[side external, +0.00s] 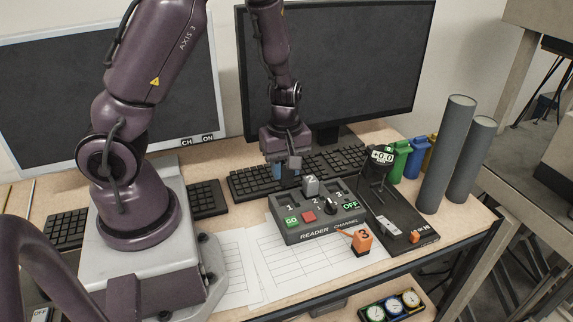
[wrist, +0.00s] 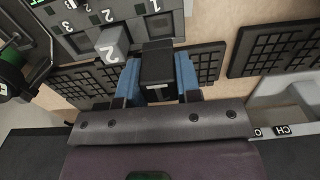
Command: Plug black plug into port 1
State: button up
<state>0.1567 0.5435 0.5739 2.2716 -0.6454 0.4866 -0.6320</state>
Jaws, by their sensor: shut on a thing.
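My gripper (side external: 284,171) is shut on the black plug (side external: 295,162) and holds it behind the reader box (side external: 311,232), near its port 1 side. In the wrist view the black plug (wrist: 158,65) sits between the two blue fingers of my gripper (wrist: 157,78). Port 1 (wrist: 159,26) shows as a dark opening just past the plug's far end, with no plug in it. The gap between plug and port is hard to judge.
A grey plug marked 2 (side external: 311,187) stands at port 2, beside my gripper. An orange plug marked 3 (side external: 361,240) lies at the box's front right. Keyboards (side external: 251,183) and a monitor (side external: 330,70) are behind. Paper sheets (side external: 280,262) lie in front.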

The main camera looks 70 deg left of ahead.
aim_at(285, 184)
jog(key=shift+f, duration=2.35)
jog(key=shift+f, duration=0.85)
dwell(0.7)
jog(key=o, duration=1.4)
jog(key=shift+r, duration=3.5)
